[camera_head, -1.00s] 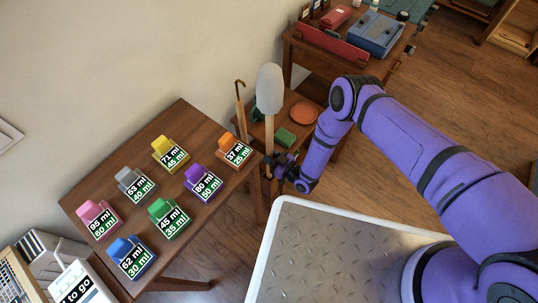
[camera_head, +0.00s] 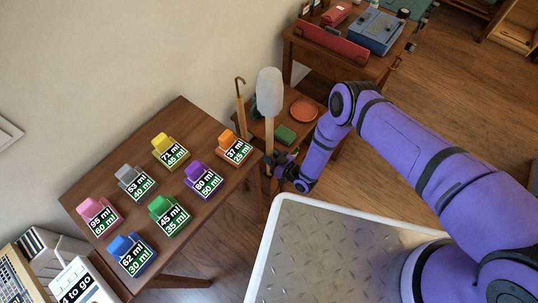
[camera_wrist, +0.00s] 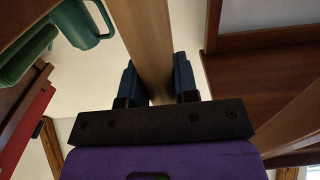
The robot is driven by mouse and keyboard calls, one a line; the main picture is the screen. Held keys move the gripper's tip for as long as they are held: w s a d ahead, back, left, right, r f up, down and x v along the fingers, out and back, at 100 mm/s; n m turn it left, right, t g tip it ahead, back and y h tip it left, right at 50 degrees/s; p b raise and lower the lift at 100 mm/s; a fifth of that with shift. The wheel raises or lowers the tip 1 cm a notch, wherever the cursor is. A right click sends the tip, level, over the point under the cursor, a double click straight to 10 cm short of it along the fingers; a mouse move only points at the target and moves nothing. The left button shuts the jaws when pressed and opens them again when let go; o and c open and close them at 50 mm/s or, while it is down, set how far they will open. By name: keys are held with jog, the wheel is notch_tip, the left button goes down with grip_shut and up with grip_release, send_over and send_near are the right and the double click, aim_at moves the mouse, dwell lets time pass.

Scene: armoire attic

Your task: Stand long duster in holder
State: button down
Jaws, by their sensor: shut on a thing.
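The long duster (camera_head: 269,92) has a grey-white fluffy head and a wooden handle, and stands about upright in the head view. My gripper (camera_head: 275,163) is shut on the handle, low down, beside the corner of the label table. In the wrist view the handle (camera_wrist: 143,40) runs between the two dark fingers of my gripper (camera_wrist: 158,82). A cane with a hooked top (camera_head: 240,95) stands just left of the duster, its lower part hidden by the table. I cannot make out the holder; the duster's lower end is hidden too.
A wooden table (camera_head: 205,222) with several coloured labelled blocks stands at left. Behind the duster, a low surface bears an orange dish (camera_head: 304,110) and a green block (camera_head: 285,135). A green mug (camera_wrist: 82,22) shows in the wrist view. A table with a blue case (camera_head: 375,32) stands behind.

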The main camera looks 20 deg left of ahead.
jog(key=c, duration=0.8)
grip_release()
jog(key=shift+d, duration=0.1)
jog(key=v, duration=1)
jog(key=shift+s+d, duration=0.1)
jog(key=shift+d, duration=0.2)
